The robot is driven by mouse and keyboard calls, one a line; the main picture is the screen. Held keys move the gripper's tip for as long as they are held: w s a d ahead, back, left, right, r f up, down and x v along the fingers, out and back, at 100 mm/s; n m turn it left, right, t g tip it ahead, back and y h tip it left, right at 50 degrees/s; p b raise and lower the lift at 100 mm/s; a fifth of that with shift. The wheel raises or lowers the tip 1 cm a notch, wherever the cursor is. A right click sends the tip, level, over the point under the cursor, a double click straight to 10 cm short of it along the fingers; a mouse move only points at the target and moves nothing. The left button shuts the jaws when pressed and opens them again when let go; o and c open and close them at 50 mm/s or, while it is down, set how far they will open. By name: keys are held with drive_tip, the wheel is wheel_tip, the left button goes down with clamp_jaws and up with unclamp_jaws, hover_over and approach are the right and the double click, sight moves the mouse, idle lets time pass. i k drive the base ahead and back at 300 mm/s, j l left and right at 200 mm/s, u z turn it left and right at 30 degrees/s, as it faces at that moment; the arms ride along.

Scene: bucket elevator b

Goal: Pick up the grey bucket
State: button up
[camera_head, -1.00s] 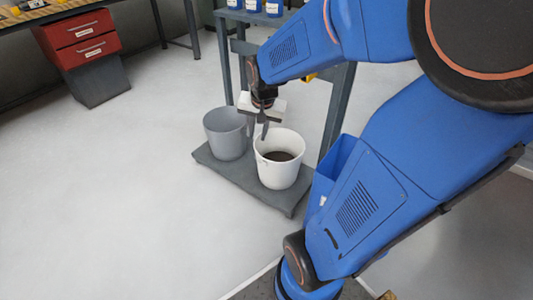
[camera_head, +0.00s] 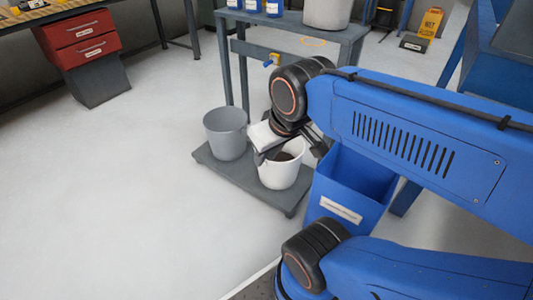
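The grey bucket (camera_head: 226,140) stands upright at the left end of a low grey platform. Its top is open and nothing touches it. A white bucket (camera_head: 280,174) with dark contents stands to its right on the same platform. My gripper (camera_head: 272,157), with a white body and dark fingers, is over the white bucket's rim, to the right of the grey bucket and apart from it. It hides part of the white bucket's rim. The finger gap is too unclear to tell whether it is open.
The low platform (camera_head: 245,184) is at a grey table frame (camera_head: 292,22) holding blue-labelled containers (camera_head: 253,6) and a light grey vessel (camera_head: 327,12). A blue bin (camera_head: 350,190) stands right of the platform. A red drawer unit (camera_head: 85,45) is upper left. The floor left is clear.

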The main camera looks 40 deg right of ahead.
sight(225, 127)
drive_tip(key=i+j+z, duration=0.15)
drive_tip(key=z, duration=0.3)
drive_tip(key=i+j+z, duration=0.15)
drive_tip(key=z, duration=0.35)
drive_tip(key=i+j+z, duration=0.1)
drive_tip(key=j+z, duration=0.15)
drive_tip(key=z, duration=0.2)
drive_tip(key=i+j+z, duration=0.1)
drive_tip(key=j, duration=0.45)
drive_tip(key=i+j+z, duration=0.1)
drive_tip(key=j, duration=0.45)
drive_tip(key=i+j+z, duration=0.1)
drive_tip(key=j, duration=0.45)
